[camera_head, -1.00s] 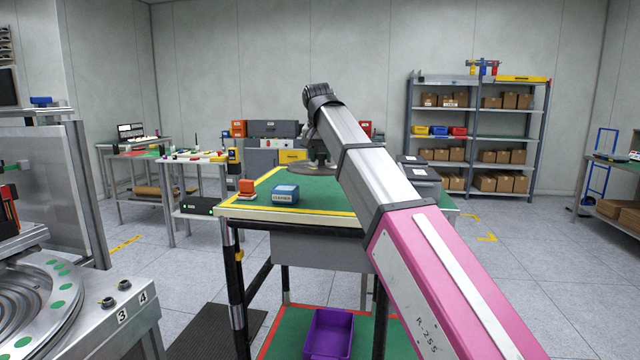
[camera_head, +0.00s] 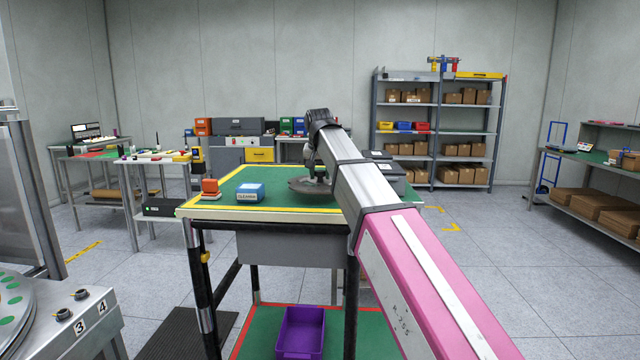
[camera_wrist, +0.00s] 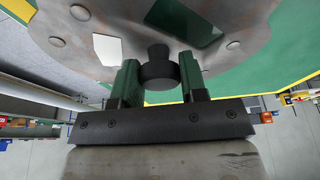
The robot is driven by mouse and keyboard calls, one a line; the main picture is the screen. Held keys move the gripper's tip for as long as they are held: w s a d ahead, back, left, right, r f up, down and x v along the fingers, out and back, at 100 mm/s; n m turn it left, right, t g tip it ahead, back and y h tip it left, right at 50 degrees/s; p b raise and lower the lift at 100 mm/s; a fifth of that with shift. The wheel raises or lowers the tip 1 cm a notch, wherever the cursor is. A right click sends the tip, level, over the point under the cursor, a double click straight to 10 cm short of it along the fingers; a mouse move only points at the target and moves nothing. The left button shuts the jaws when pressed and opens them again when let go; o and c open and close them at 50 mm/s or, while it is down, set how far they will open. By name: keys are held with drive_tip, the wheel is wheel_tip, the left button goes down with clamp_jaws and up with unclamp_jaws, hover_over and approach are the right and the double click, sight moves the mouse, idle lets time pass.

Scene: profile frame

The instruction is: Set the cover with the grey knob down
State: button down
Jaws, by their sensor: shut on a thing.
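The cover (camera_head: 302,187) is a flat grey round disc with spots along its face and cut-outs that show green. It appears at the top of the wrist view (camera_wrist: 90,20), with its dark grey knob (camera_wrist: 158,70) standing up from it. My gripper (camera_wrist: 159,80) is shut on the knob, one finger on each side. In the head view my gripper (camera_head: 320,172) is over the cover, partly hidden by my arm. The cover is level, over or on the green top of the workbench (camera_head: 275,178); I cannot tell whether it touches.
Yellow tape edges the top. A purple bin (camera_head: 301,332) is on the lower shelf. Bare green lies between box and cover.

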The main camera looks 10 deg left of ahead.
sight(320, 177)
drive_tip(key=shift+f, duration=1.6)
drive_tip(key=shift+f, duration=0.1)
drive_tip(key=c, duration=0.7)
unclamp_jaws()
drive_tip(key=shift+o, duration=0.2)
drive_tip(key=v, duration=1.2)
drive_tip(key=shift+s, duration=0.1)
